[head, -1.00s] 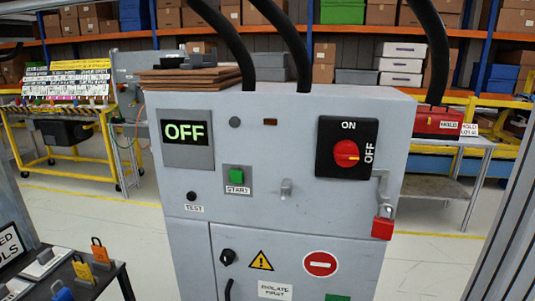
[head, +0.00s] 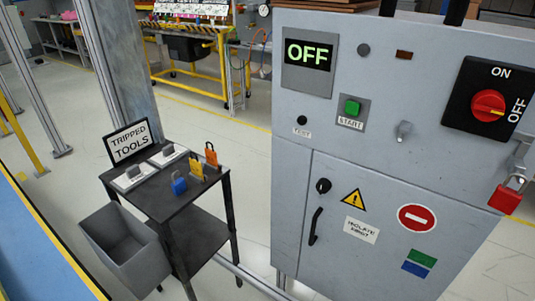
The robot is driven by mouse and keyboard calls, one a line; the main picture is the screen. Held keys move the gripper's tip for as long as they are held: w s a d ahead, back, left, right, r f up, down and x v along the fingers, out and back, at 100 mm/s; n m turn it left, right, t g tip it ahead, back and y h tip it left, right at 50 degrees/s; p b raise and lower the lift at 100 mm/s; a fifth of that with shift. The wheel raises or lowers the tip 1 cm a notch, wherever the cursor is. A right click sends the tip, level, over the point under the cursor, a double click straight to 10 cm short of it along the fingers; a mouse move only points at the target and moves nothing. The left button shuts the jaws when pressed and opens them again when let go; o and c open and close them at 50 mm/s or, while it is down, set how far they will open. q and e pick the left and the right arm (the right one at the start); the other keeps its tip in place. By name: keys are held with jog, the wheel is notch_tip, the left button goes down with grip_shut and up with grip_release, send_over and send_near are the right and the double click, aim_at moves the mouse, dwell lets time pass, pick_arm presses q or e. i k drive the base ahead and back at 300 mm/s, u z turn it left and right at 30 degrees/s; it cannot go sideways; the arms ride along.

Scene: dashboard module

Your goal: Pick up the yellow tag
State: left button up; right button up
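The yellow tag (head: 196,169) stands on a small dark table (head: 160,205) left of the grey cabinet. It is upright near the table's right side, between a blue padlock-like item (head: 179,185) and an orange tag (head: 211,156) with a loop on top. The three are close together. Neither of my grippers shows in the head view.
Two white plates with grey parts (head: 133,177) and a "TRIPPED TOOLS" sign (head: 132,143) share the tabletop. A grey bin (head: 122,245) is at the table's front left. The grey cabinet (head: 385,150) fills the right, reading OFF, with a red padlock (head: 505,198).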

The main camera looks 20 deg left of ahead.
aim_at(196, 166)
jog(key=k, duration=0.5)
jog(key=u, duration=2.15)
jog(key=i, duration=1.15)
jog(key=z, duration=1)
